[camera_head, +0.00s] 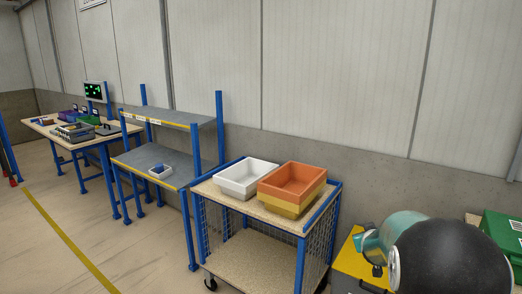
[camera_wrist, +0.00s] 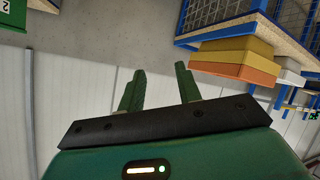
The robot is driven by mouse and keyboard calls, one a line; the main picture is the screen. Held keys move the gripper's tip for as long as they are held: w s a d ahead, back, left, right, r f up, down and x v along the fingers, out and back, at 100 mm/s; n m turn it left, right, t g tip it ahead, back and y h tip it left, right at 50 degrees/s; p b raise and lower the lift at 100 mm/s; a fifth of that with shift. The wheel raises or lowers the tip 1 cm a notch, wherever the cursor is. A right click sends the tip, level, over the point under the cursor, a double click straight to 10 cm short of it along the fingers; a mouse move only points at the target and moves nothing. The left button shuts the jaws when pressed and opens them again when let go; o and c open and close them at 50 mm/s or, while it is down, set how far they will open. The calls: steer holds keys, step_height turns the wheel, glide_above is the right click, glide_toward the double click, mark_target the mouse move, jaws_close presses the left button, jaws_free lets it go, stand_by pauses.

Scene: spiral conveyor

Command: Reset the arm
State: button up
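My gripper (camera_wrist: 160,74) shows in the wrist view with its two green fingers apart and nothing between them. Behind the fingers are only the wall and the grey band along it. The fingertips are clear of everything in view. In the head view a rounded black and teal part of my arm fills the lower right corner; the gripper fingers do not show there.
A wheeled blue cart (camera_head: 275,222) holds a white bin (camera_head: 240,190) and an orange bin (camera_head: 291,194) stacked on yellow. A grey shelf bench (camera_head: 142,159) with a small blue-white box (camera_head: 160,171) and a cluttered worktable (camera_head: 42,124) stand left. Open floor (camera_head: 35,240) lies front left.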

steer(key=s+a+r+g+y, duration=0.2)
steer(key=s+a+r, duration=0.4)
steer(key=s, duration=0.4)
steer(key=s+a+r+g+y, duration=0.15)
steer(key=s+a+r, duration=0.25)
steer(key=s+a, duration=0.45)
steer(key=s+a+g, duration=0.1)
steer(key=s+a, duration=0.1)
steer(key=s, duration=0.8)
steer(key=s+a+m+g+y, duration=0.1)
steer(key=s+a+g, duration=0.1)
steer(key=s, duration=0.8)
steer(key=shift+s+a+f, duration=0.3)
steer(key=shift+a, duration=0.05)
